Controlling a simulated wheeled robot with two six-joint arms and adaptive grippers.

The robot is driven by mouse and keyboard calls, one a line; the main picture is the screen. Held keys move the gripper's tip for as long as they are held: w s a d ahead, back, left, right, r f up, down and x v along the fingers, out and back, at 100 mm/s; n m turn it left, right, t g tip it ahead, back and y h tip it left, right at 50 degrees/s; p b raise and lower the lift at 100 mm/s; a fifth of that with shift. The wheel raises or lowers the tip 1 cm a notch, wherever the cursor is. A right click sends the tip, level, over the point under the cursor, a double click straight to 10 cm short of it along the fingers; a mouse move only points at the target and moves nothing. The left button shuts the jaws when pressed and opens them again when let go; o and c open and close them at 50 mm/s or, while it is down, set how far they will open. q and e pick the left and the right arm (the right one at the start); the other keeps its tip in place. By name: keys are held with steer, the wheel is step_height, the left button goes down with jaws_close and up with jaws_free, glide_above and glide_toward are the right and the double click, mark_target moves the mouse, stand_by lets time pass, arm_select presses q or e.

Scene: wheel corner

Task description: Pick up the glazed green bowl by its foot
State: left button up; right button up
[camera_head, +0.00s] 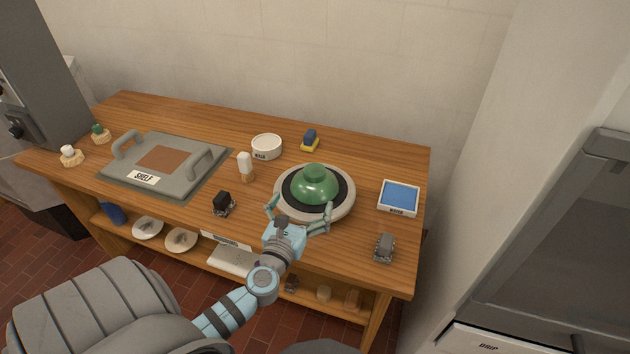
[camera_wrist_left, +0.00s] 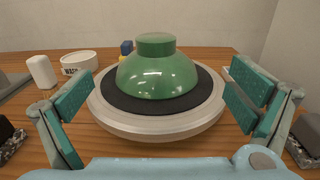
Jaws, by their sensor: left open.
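The glazed green bowl (camera_head: 316,188) sits upside down on a round wheel (camera_head: 341,205) with a black top and pale rim. Its foot (camera_head: 316,171) points up. In the left wrist view the bowl (camera_wrist_left: 158,76) is centred ahead, with the foot (camera_wrist_left: 155,44) uppermost. My left gripper (camera_head: 299,211) is open and empty at the near side of the wheel. In the wrist view its fingers (camera_wrist_left: 160,100) stand wide apart, left and right of the bowl, and do not touch it. My right gripper is not in view.
A grey SHELF board (camera_head: 190,178) lies left. Walls stand behind and right.

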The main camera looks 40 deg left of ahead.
mark_target(311, 181)
arm_select(q)
steer(key=x, duration=1)
steer(key=shift+s+a+f+b, duration=0.1)
steer(key=shift+a+b, duration=0.1)
steer(key=shift+b, duration=0.2)
steer(key=shift+s, duration=0.15)
steer(key=c, duration=1.7)
steer(key=shift+s+d, duration=0.1)
steer(key=shift+s, duration=0.05)
steer(key=shift+c, duration=1)
